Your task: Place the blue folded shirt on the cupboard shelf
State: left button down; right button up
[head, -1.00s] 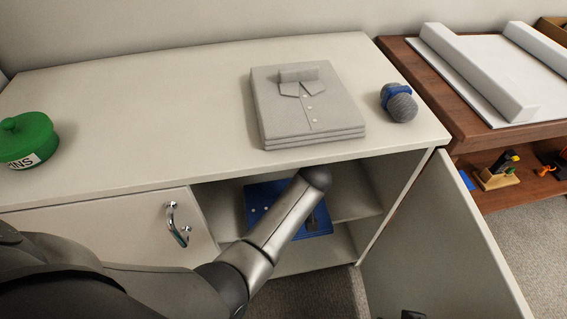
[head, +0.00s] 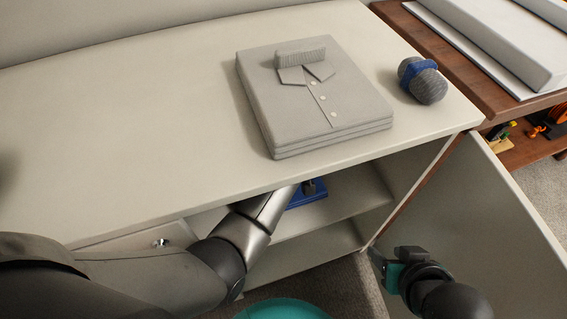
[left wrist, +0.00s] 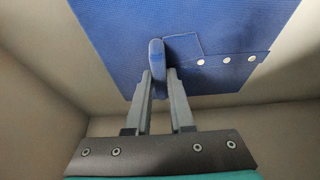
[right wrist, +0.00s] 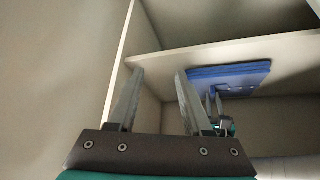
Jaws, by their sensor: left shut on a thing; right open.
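The blue folded shirt (left wrist: 215,30) has a raised collar band and white buttons. My left gripper (left wrist: 158,75) is shut on that collar band. In the head view the shirt (head: 308,194) shows partly inside the open cupboard, with my left arm in front of it. The cupboard shelf (head: 335,208) shows below it. In the right wrist view the shirt (right wrist: 235,75) lies flat against or very close to the shelf (right wrist: 230,54); contact is not clear. My right gripper (head: 380,265) is open and empty beside the open door.
A grey folded shirt (head: 315,100) and a grey-blue round object (head: 422,82) sit on the cupboard top (head: 150,110). The open cupboard door (head: 470,220) stands at the right. A brown wooden unit (head: 450,55) is beyond it.

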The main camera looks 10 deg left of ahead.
pick_arm(q)
jog(key=shift+s+d, duration=0.1)
jog(key=shift+d, duration=0.15)
jog(key=shift+f+b, duration=0.35)
jog(key=shift+b, duration=0.15)
jog(key=shift+f, duration=0.1)
pick_arm(e)
jog(key=shift+w+a+f+t+y, duration=0.1)
jog(key=shift+w+a+t+y, duration=0.15)
jog(key=shift+w+a+t, duration=0.4)
jog(key=shift+w+a+r+t+y, duration=0.1)
jog(key=shift+w+a+t+y, duration=0.2)
jog(key=shift+a, duration=0.55)
jog(key=shift+w+a+f+t+y, duration=0.1)
jog(key=shift+w+a+t+y, duration=0.2)
jog(key=shift+a+t, duration=0.35)
jog(key=shift+a, duration=0.1)
pick_arm(q)
jog(key=shift+f, duration=0.15)
jog(key=c, duration=0.8)
grip_release()
jog(key=shift+r, duration=0.2)
